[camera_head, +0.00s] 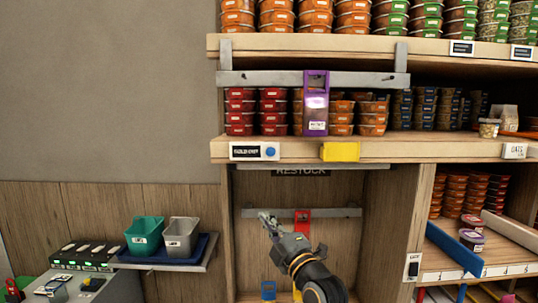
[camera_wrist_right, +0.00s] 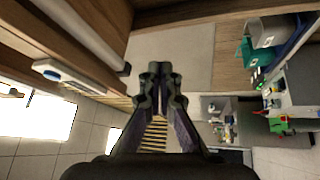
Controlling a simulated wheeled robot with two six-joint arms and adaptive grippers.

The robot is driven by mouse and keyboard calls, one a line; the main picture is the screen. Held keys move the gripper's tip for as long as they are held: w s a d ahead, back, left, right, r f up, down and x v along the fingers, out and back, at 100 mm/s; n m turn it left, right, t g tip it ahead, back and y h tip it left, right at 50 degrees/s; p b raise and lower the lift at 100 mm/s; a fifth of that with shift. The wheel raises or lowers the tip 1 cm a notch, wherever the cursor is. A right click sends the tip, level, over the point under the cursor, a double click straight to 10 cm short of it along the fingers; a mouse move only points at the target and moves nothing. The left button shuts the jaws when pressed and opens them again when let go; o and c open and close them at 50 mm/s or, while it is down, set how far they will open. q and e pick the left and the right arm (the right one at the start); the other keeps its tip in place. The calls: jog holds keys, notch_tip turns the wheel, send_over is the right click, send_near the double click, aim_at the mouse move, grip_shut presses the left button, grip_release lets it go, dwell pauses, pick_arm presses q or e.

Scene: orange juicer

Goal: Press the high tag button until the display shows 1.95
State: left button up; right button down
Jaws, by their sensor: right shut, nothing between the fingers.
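A white tag (camera_head: 246,152) with a small dark display is on the front edge of the middle shelf. Its round blue button (camera_head: 270,152) is at its right end. The display's digits are too small to read. My right gripper (camera_head: 266,217) is below that shelf edge, in front of the recess, and apart from the button. It is shut and empty; its closed fingers also show in the wrist view (camera_wrist_right: 161,72). My left gripper is out of view.
A yellow block (camera_head: 340,152) sits on the shelf edge right of the tag. A purple holder (camera_head: 316,110) hangs from a grey rail (camera_head: 260,79) above. A red holder (camera_head: 302,220) is behind my right arm. Green (camera_head: 145,232) and grey (camera_head: 181,236) bins stand at left.

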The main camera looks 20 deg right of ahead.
aim_at(271, 152)
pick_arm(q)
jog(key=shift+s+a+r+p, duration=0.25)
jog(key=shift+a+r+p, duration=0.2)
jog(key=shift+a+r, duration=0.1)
pick_arm(e)
jog(key=s+a+r+n+t+y, duration=0.1)
jog(key=s+r+n, duration=0.1)
jog(key=s+r, duration=0.3)
jog(key=s+a+r+n+t+y, duration=0.1)
jog(key=s+r+n+t+y, duration=0.1)
jog(key=s+r, duration=0.4)
notch_tip(271, 152, up, 6)
jog(key=shift+f+n, duration=0.1)
jog(key=shift+n, duration=0.6)
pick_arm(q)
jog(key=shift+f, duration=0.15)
pick_arm(e)
jog(key=shift+w+d, duration=0.4)
jog(key=shift+w, duration=1)
jog(key=shift+w+d, duration=0.35)
jog(key=shift+w, duration=1.05)
jog(key=shift+w+d, duration=0.4)
jog(key=shift+w, duration=1)
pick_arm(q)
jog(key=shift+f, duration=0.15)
